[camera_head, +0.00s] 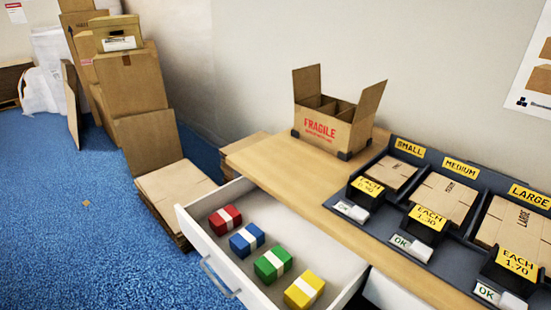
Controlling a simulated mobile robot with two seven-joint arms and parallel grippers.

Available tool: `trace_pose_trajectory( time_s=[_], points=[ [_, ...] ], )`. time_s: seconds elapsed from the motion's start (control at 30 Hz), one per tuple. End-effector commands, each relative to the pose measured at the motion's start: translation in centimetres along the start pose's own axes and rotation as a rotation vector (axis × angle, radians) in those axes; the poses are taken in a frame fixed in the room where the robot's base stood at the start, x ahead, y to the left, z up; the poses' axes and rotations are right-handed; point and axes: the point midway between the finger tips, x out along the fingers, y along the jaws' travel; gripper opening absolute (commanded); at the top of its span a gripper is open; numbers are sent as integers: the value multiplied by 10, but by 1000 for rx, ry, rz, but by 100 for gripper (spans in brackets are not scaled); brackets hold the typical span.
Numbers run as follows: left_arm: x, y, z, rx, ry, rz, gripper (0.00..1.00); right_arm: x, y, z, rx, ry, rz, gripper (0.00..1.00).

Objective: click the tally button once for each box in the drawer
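The white drawer (324,249) is pulled open at the front of the wooden counter. In it lie a red box (225,219), a blue box (246,239), a green box (273,264) and a yellow box (304,290), each with a white band. They sit apart in a slanting row. I cannot make out a clear tally button. Neither of my grippers shows in the head view.
A FRAGILE carton (327,127) stands open on the counter (283,174). The dark rack (470,210) holds flat cartons in small, medium and large bays, with yellow price signs. Stacked cartons (130,82) stand at the left. The blue floor (60,210) is mostly clear.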

Motion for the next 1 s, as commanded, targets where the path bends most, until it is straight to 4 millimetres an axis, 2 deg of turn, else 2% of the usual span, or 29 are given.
trace_pose_trajectory(
  time_s=[0.03,0.23,1.0],
  points=[
    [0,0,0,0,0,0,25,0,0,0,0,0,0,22],
    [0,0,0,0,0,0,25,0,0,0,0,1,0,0],
    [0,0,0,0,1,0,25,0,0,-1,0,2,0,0]
  ],
)
